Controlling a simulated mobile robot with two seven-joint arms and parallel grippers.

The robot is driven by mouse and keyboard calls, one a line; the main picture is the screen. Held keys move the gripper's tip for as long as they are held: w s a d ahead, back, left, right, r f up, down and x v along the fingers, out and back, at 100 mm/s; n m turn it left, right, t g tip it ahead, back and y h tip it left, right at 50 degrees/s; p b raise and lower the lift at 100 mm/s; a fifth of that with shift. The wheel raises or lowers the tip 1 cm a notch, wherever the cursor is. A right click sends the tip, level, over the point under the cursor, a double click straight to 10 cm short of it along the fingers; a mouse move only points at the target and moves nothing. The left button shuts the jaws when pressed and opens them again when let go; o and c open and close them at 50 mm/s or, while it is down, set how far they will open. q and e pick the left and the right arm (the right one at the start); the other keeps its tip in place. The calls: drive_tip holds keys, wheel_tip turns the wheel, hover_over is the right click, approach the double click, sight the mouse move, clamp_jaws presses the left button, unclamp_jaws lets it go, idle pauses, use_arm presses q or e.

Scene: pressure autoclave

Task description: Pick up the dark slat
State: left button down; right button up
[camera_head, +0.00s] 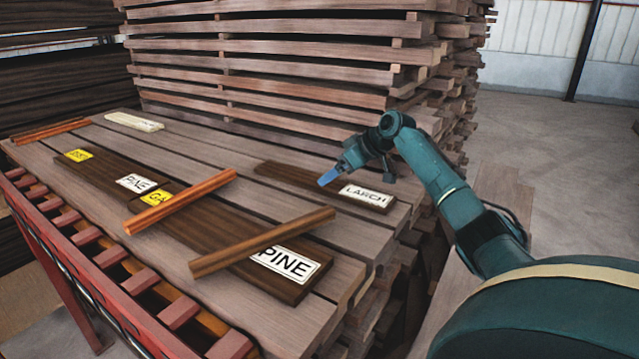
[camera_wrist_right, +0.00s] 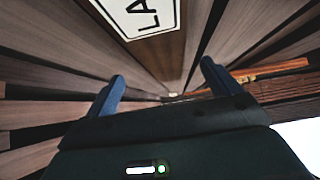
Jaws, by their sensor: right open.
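Several thin slats lie on the grey plank stack. The darkest slat is brown (camera_head: 255,245); it lies diagonally across the dark board labelled PINE (camera_head: 225,227), in the front middle. An orange-brown slat (camera_head: 180,202) lies left of it, and a similar orange-brown slat (camera_head: 52,130) lies at the far left. My right gripper (camera_head: 328,178) is open and empty, above the dark board labelled LARCH (camera_head: 285,176), behind and to the right of the brown slat. In the right wrist view the open fingers (camera_wrist_right: 162,82) hold nothing. My left gripper is not in view.
Another dark board (camera_head: 105,172) with a yellow label and a PINE label lies at left. A cream-white piece (camera_head: 133,121) lies at the back. A tall lumber stack (camera_head: 270,75) rises behind. A red roller frame (camera_head: 90,270) runs along the front left.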

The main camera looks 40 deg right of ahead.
drive_tip(key=x, duration=0.4)
drive_tip(key=shift+w+a+r+p, duration=0.1)
drive_tip(key=shift+a+r+p, duration=0.1)
drive_tip(key=shift+p, duration=0.15)
drive_tip(key=shift+w+f, duration=0.4)
drive_tip(key=shift+f, duration=0.05)
drive_tip(key=shift+c, duration=0.2)
drive_tip(key=c, duration=1.2)
drive_tip(key=shift+r, duration=0.1)
drive_tip(key=shift+c, duration=0.6)
